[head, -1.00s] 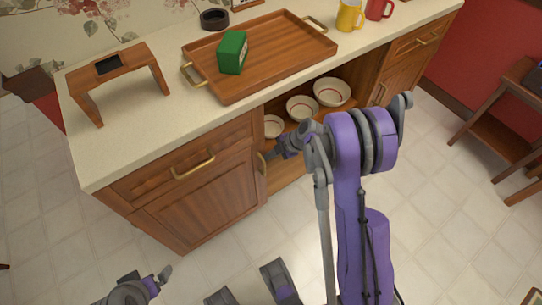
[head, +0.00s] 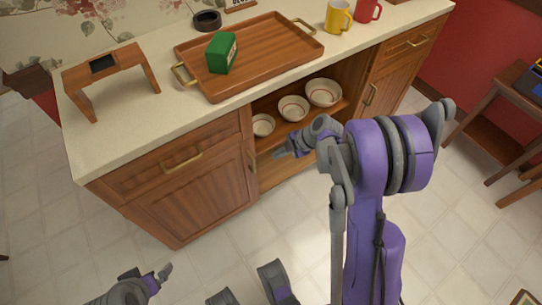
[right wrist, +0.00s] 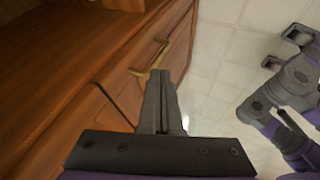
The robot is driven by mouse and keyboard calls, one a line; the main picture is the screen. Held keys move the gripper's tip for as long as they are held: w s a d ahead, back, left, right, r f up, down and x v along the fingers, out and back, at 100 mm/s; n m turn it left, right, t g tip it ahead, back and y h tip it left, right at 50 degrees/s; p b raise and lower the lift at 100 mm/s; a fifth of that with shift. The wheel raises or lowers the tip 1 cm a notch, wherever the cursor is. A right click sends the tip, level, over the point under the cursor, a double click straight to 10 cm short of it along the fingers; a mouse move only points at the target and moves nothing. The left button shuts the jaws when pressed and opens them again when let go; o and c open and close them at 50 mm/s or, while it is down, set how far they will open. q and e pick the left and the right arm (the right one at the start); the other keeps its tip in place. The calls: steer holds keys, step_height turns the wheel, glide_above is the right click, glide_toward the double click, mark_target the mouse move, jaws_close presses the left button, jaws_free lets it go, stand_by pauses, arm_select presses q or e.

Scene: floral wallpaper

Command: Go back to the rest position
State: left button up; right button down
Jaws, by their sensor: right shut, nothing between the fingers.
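My right gripper (head: 281,153) is shut and empty, in front of the open shelf of the wooden cabinet (head: 205,205). In the right wrist view its closed fingers (right wrist: 160,100) point toward the cabinet front, near a brass handle (right wrist: 150,57); I cannot tell whether they touch anything. My left gripper (head: 163,272) is low at the bottom left, over the floor and away from the cabinet. Its fingers are too small and overlapped to show whether it is open or shut.
The open shelf holds several bowls (head: 293,108). On the counter (head: 120,140) stand a wooden tray (head: 275,55) with a green box (head: 221,53), a small wooden stand (head: 128,60), and a yellow mug (head: 338,17) and red mug (head: 367,10). A side table (head: 500,130) stands right. Floor in front is clear.

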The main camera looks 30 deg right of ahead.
arm_select(q)
steer(key=shift+r, duration=0.15)
arm_select(e)
steer(key=shift+s+d+r, duration=0.3)
steer(key=shift+r, duration=0.2)
steer(key=s+a+r+m+h, duration=0.3)
steer(key=s+a+r+m, duration=0.25)
steer(key=s+m, duration=0.4)
steer(key=s+a+r+m+h, duration=0.2)
steer(key=s+a+r+m, duration=0.35)
steer(key=s+m, duration=0.45)
arm_select(q)
step_height(320, 180, up, 15)
steer(key=w+p, duration=0.2)
steer(key=p, duration=1.2)
steer(key=shift+t, duration=0.3)
arm_select(e)
step_height(320, 180, up, 14)
steer(key=w+n, duration=0.1)
steer(key=shift+w+a+r, duration=0.25)
steer(key=shift+w, duration=0.1)
arm_select(q)
steer(key=shift+s+r, duration=0.1)
arm_select(e)
steer(key=shift+s+n, duration=0.15)
steer(key=shift+n, duration=0.1)
